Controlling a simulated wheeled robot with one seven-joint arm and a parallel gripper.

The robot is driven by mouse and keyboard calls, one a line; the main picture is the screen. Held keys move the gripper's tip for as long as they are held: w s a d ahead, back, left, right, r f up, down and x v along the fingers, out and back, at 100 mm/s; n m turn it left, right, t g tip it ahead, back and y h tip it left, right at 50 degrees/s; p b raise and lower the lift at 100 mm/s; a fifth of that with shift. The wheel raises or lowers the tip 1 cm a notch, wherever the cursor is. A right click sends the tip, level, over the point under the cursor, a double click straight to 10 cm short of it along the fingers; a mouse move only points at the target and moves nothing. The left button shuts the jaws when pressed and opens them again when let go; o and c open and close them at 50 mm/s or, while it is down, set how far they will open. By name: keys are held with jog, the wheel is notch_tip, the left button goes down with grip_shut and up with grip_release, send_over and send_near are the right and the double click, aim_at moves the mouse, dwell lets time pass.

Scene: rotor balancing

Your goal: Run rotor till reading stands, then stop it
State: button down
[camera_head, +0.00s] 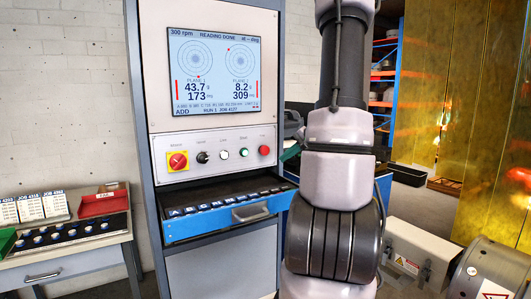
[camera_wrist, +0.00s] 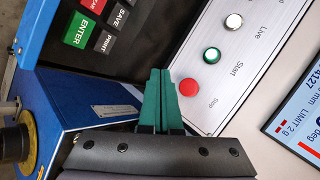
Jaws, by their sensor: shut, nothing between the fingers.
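The cabinet screen (camera_head: 212,72) shows "300 rpm", "READING DONE", plane 1 at 43.7 and 173, and the other plane at 8.2 and 309. Below it, the panel carries a green Start button (camera_head: 244,152) and a red Stop button (camera_head: 263,149). In the wrist view my gripper (camera_wrist: 160,75) is shut and empty, its green fingertips close beside the red Stop button (camera_wrist: 188,88). I cannot tell whether they touch it. The green Start button (camera_wrist: 212,55) lies just beyond. The rotor is not clearly visible.
A yellow-and-red mains switch (camera_head: 178,160) and a black knob (camera_head: 202,157) sit left on the panel. A blue keyboard drawer (camera_head: 220,219) juts out below. A blue housing (camera_wrist: 85,100) stands left of the fingers. A side table (camera_head: 65,262) stands left.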

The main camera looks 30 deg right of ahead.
dwell(0.3)
send_near(265, 154)
jog(key=shift+w+a+f, duration=0.35)
jog(key=shift+w+f, duration=0.1)
jog(key=shift+f, duration=0.25)
jog(key=shift+w+a+f, duration=0.35)
jog(key=shift+w+f, duration=0.05)
jog(key=shift+f, duration=0.35)
jog(key=shift+w+a+f, duration=0.3)
jog(key=shift+w+f, duration=0.15)
jog(key=shift+f, duration=0.25)
jog(key=shift+w, duration=0.15)
dwell(0.4)
jog(key=shift+w, duration=0.7)
dwell(0.6)
jog(key=shift+s, duration=3.4)
